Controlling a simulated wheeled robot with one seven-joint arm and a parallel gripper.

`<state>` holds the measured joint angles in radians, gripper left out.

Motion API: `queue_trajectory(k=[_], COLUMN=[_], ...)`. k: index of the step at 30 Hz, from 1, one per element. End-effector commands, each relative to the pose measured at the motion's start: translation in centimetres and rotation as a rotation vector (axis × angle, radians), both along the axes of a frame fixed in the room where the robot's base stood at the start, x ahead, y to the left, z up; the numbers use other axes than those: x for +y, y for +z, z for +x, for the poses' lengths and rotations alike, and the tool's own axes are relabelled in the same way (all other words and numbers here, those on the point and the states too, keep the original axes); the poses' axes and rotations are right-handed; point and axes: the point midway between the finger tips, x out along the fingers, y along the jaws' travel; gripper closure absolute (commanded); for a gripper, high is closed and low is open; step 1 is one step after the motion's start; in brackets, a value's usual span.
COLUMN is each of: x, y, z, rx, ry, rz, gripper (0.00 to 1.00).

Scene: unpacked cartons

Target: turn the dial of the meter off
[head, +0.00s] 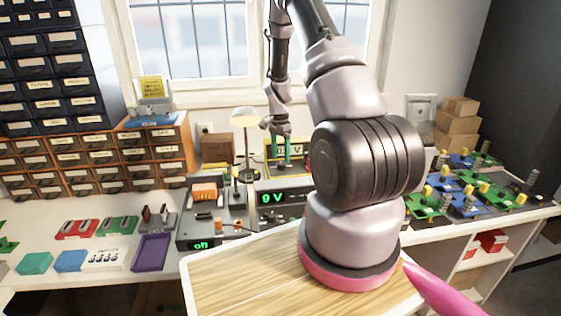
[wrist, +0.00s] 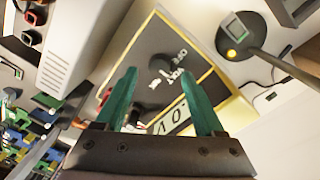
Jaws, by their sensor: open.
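The meter is a yellow-framed box with a dark face (wrist: 140,72); in the head view it stands at the back of the bench (head: 299,149), partly behind my gripper and arm. Its black round dial (wrist: 163,64) shows in the wrist view, with white lettering around it, including what reads as OFF. The dial's exact pointing is too small to tell. A display with dark digits (wrist: 172,117) shows between my fingers. My gripper (wrist: 158,73) is open, its two teal fingers apart and empty, facing the meter with the dial between the fingertips in the picture. In the head view my gripper (head: 280,161) hangs before the meter; contact cannot be told.
A lamp (head: 244,118) stands close left of the meter. Circuit boards (head: 465,205) lie right, drawers (head: 150,150) stand left. A wooden surface (head: 230,280) is bare.

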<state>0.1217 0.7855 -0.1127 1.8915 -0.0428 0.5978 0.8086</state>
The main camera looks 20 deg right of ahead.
Motion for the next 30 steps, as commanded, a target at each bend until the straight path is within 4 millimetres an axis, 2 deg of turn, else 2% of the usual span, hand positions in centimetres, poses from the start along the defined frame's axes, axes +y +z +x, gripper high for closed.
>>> queue_trajectory(k=[3,6,17,21,22,23,30], x=[0.0,0.0,0.0,0.0,0.0,0.0,0.0], y=[-1.7,-2.5,-3.0,-3.0,-3.0,-2.9,-2.9], z=[-0.1,-0.1,-0.1,-0.1,-0.1,-0.1,-0.1], rx=[0.001,0.0,-0.001,-0.001,-0.001,-0.001,-0.001], ry=[-0.001,0.0,0.001,0.0,0.0,0.0,0.013], rz=[0.001,0.001,0.0,0.0,0.0,0.0,0.0], gripper=[0.29,0.29,0.29,0.83,0.94,1.0,1.0])
